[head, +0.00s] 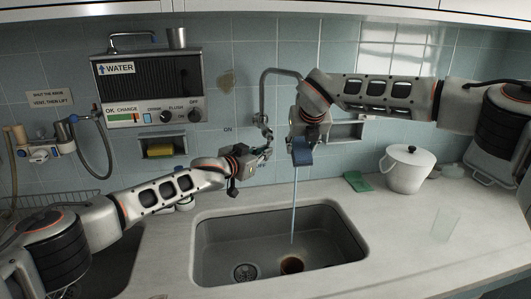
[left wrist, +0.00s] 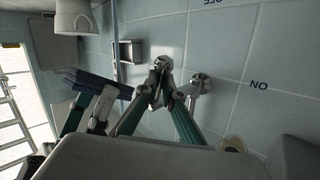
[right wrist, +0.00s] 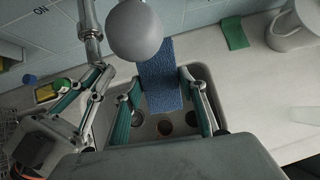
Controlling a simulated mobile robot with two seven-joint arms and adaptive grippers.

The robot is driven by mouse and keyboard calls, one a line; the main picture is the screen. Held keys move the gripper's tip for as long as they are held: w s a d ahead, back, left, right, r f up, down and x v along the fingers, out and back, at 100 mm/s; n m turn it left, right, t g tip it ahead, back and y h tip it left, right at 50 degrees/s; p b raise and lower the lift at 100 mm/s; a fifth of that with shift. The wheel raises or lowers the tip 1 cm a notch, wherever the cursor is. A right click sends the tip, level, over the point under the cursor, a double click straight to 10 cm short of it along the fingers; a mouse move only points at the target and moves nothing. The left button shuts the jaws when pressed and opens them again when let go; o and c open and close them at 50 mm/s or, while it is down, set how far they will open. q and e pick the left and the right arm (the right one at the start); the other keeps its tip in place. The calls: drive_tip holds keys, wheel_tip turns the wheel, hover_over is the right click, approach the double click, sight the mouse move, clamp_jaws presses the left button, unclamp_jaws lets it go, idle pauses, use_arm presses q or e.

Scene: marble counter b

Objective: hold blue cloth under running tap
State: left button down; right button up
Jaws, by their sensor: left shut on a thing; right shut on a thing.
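The blue cloth (head: 301,151) hangs beneath the spout of the metal tap (head: 264,92). A thin stream of water (head: 294,200) falls from about the cloth down into the sink (head: 225,235). My right gripper (head: 306,133) is shut on the cloth; in the right wrist view the cloth (right wrist: 161,85) spans between its fingers, partly behind a rounded grey part, apparently the spout. My left gripper (head: 264,153) is at the wall beside the tap; in the left wrist view its fingertips close on the tap handle (left wrist: 161,66).
A white lidded pot (head: 407,170) and a green cloth (head: 357,181) are on the counter at right. A clear glass (head: 446,224) stands nearer the front. A yellow sponge (head: 160,151) sits in a wall niche. A brown round thing (head: 291,265) is in the sink.

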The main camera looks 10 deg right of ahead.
use_arm(q)
drive_tip(key=shift+s+a+f, duration=0.1)
drive_tip(key=shift+f, duration=0.1)
idle(0.3)
drive_tip(key=c, duration=2.2)
unclamp_jaws()
drive_tip(key=shift+r, duration=0.1)
drive_tip(key=shift+a, duration=0.1)
drive_tip(key=shift+r+v, duration=0.1)
drive_tip(key=shift+v, duration=2.85)
drive_tip(key=shift+r+v, duration=0.15)
drive_tip(key=shift+v, duration=2.8)
